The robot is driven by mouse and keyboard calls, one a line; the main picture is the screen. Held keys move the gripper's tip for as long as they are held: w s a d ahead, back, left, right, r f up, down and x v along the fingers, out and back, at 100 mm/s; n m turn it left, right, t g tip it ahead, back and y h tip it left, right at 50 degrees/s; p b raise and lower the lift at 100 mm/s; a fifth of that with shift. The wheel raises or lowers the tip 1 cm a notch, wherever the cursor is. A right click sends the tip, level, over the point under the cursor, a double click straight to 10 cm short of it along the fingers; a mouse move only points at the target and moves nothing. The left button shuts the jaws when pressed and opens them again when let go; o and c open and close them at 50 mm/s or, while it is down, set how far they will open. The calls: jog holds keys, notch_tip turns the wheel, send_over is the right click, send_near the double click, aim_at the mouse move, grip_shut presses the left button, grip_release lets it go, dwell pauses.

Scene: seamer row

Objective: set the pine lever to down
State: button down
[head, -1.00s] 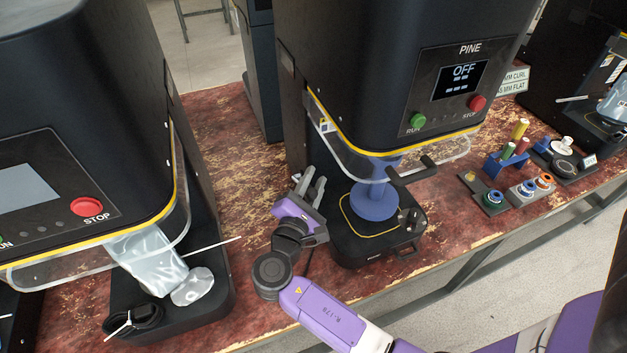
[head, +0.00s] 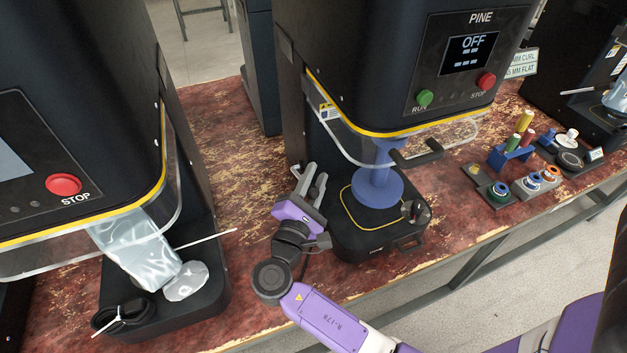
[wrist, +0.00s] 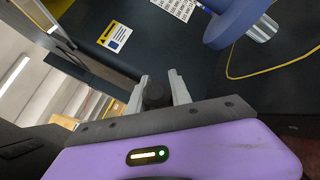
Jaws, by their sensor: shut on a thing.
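The pine machine (head: 380,60) stands at the centre of the head view, with PINE on its panel and OFF on its screen. My gripper (head: 316,170) is at the left side of its base. In the wrist view, my gripper (wrist: 157,85) has its two grey fingers on either side of a dark round knob (wrist: 154,97), shut on it. A dark bar (wrist: 75,65) runs from the upper left toward this knob, which looks like the pine lever's end. In the head view the fingers hide the lever, so I cannot tell its position.
A blue pedestal (head: 377,185) stands on the base beside my gripper, under a clear guard (head: 350,150). Another machine with a red STOP button (head: 63,184) stands at left. Coloured spools (head: 531,182) lie at right. The worn red bench (head: 222,135) is clear between the machines.

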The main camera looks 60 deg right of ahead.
jog(key=shift+s+a+f+m+h+b, duration=0.2)
jog(key=shift+f+m+h+b, duration=0.2)
jog(key=shift+f+b, duration=0.7)
jog(key=shift+s+a+f+m+h+b, duration=0.15)
jog(key=shift+f+m+h+b, duration=0.25)
jog(key=shift+b, duration=1.25)
jog(key=shift+s+f+m+h+b, duration=0.1)
jog(key=shift+s+m+h+b, duration=0.15)
jog(key=shift+b, duration=0.4)
jog(key=c, duration=1.2)
grip_release()
jog(key=shift+o, duration=0.2)
jog(key=v, duration=0.8)
jog(key=shift+b, duration=0.35)
